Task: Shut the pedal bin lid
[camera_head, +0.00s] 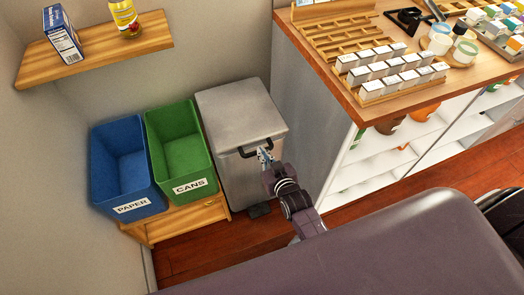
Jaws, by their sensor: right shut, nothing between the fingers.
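The grey steel pedal bin (238,180) stands between the green bin and the wooden counter. Its lid (238,108) lies over the top and looks down on the body; I cannot tell if a small gap is left at the front. A dark handle (247,154) shows at the lid's front edge. The dark pedal (260,210) is at the foot of the bin. My right gripper (264,153) is shut and empty, at the front of the lid by the handle, partly covering it. I cannot tell if it touches. My left gripper is out of view.
A blue PAPER bin (124,150) and a green CANS bin (178,140) stand on a low wooden stand (188,217) at left. A wooden shelf (95,50) hangs above. The counter (330,80) with trays closes off the right side. Some red floor (200,250) is clear in front.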

